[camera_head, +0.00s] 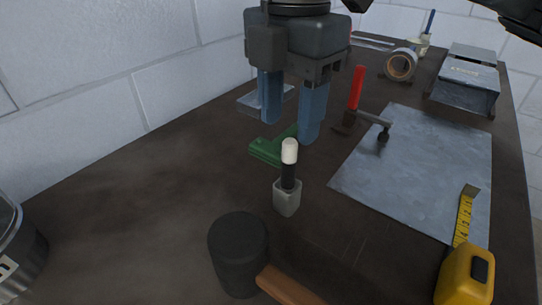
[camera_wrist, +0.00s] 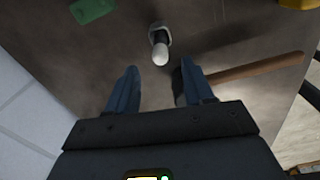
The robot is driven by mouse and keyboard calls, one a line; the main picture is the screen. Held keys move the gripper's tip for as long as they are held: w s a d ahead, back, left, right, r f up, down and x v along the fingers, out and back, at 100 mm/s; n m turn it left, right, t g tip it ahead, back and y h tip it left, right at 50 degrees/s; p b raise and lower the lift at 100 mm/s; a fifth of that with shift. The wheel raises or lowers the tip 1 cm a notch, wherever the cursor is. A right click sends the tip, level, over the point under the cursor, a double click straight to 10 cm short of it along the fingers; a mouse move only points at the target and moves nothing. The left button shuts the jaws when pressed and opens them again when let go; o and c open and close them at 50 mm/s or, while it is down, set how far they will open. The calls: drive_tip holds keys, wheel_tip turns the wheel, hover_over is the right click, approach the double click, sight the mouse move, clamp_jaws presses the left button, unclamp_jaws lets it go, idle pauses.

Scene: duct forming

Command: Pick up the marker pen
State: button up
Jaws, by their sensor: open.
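The marker pen (camera_head: 288,172) stands upright in a small light grey block holder (camera_head: 287,199) on the dark bench. It has a white top and a black body. In the wrist view the pen (camera_wrist: 160,54) shows nearly end-on, just beyond the fingertips and between their lines. My gripper (camera_head: 291,131) has two blue fingers pointing down, apart and empty. In the head view it is above and behind the pen, not touching it. The fingers also show in the wrist view (camera_wrist: 160,72).
A black mallet (camera_head: 238,255) with a wooden handle lies close in front of the pen. A red-handled hammer (camera_head: 356,90) and tape measure (camera_head: 466,275) rest by a metal sheet (camera_head: 420,165). The bench left of the pen is clear.

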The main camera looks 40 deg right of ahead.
sight(289, 159)
drive_tip(key=f, duration=0.4)
drive_tip(key=f+b, duration=0.1)
drive_tip(key=f, duration=0.2)
drive_tip(key=shift+d+f, duration=0.2)
drive_tip(key=shift+f, duration=0.15)
clamp_jaws()
